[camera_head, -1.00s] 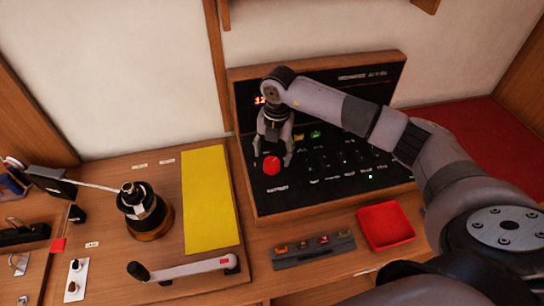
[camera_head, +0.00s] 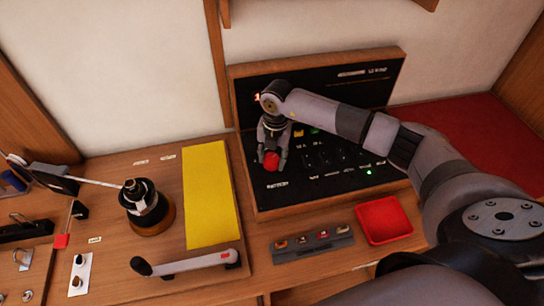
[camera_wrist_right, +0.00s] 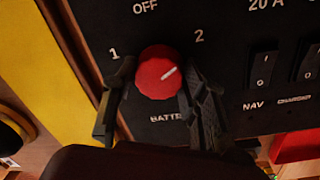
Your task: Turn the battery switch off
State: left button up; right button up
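The battery switch is a round red knob (camera_head: 271,161) on the black panel (camera_head: 330,190). The right wrist view shows the knob (camera_wrist_right: 157,73) close up, its white mark pointing up and right toward the "2"; "OFF" stands above it and "1" at upper left. My right gripper (camera_head: 272,158) points down at the panel with one finger on each side of the knob. In the right wrist view the fingers (camera_wrist_right: 157,80) sit close against the knob's sides and look shut on it. My left gripper is not in view.
Rocker switches (camera_wrist_right: 262,70) stand right of the knob. In front of the panel are a red tray (camera_head: 384,221) and a grey strip with small coloured parts (camera_head: 312,244). A yellow mat (camera_head: 209,195), a winch (camera_head: 147,207) and a crank handle (camera_head: 188,264) lie to the left.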

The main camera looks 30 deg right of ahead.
jog(key=c, duration=0.6)
jog(key=shift+f+n+b, duration=0.15)
jog(key=shift+n+b, duration=0.95)
jog(key=shift+b, duration=0.15)
jog(key=n+b, duration=0.4)
jog(key=shift+w, duration=0.1)
jog(key=n+b, duration=0.3)
jog(key=n, duration=0.1)
jog(key=shift+g, duration=0.3)
jog(key=shift+n+b, duration=0.5)
jog(key=shift+n, duration=0.3)
jog(key=shift+r, duration=0.2)
